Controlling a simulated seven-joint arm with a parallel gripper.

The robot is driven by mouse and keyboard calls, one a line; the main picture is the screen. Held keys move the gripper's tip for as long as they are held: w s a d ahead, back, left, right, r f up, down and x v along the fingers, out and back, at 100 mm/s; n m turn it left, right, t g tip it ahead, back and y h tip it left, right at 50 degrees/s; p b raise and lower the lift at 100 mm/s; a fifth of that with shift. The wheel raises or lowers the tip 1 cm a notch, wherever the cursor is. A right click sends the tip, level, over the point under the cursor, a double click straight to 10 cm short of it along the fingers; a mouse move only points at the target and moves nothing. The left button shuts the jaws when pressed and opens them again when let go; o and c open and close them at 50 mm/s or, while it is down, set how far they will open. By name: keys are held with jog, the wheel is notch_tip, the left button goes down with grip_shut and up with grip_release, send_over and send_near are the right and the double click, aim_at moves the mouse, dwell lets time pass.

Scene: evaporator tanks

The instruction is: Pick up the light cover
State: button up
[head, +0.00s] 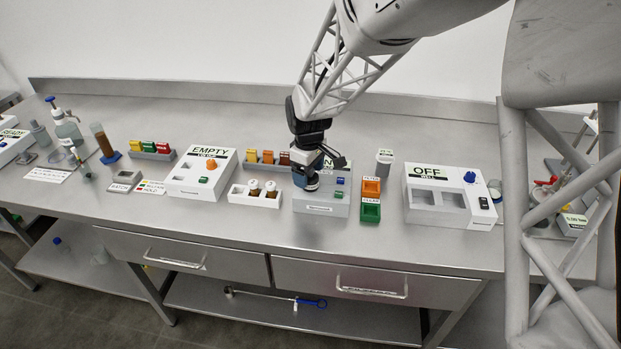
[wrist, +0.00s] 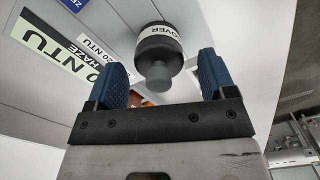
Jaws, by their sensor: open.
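The light cover (wrist: 158,45) is a dark round cap with a white band reading "COVER" and a grey knob facing my gripper. In the wrist view it is at the top, between and slightly beyond the two blue fingers of my gripper (wrist: 164,68). The fingers are apart, with gaps at both sides of the knob, and are not closed on it. In the head view my gripper (head: 306,180) is over the white-grey instrument box (head: 320,207) at mid-bench, and it largely hides the cover.
A white rack with brown-capped vials (head: 254,195) is just left of the gripper. Orange and green bins (head: 371,200) and a grey cylinder (head: 384,163) stand to the right, then the "OFF" box (head: 425,172). The "EMPTY" box (head: 204,173) is further left. The front bench strip is clear.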

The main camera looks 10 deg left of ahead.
jog(key=shift+f, duration=1.2)
jog(key=c, duration=1)
jog(key=shift+r, duration=0.1)
jog(key=shift+r, duration=0.35)
notch_tip(320, 180, up, 3)
jog(key=shift+f, duration=0.1)
jog(key=s+d, duration=0.2)
jog(key=s, duration=0.2)
jog(key=s+d+r, duration=0.1)
jog(key=s+d, duration=0.1)
jog(key=s, duration=0.3)
jog(key=s+d, duration=0.2)
jog(key=s, duration=0.3)
jog(key=shift+s+d+r, duration=0.15)
jog(key=shift+s+d, duration=0.05)
jog(key=shift+d, duration=0.15)
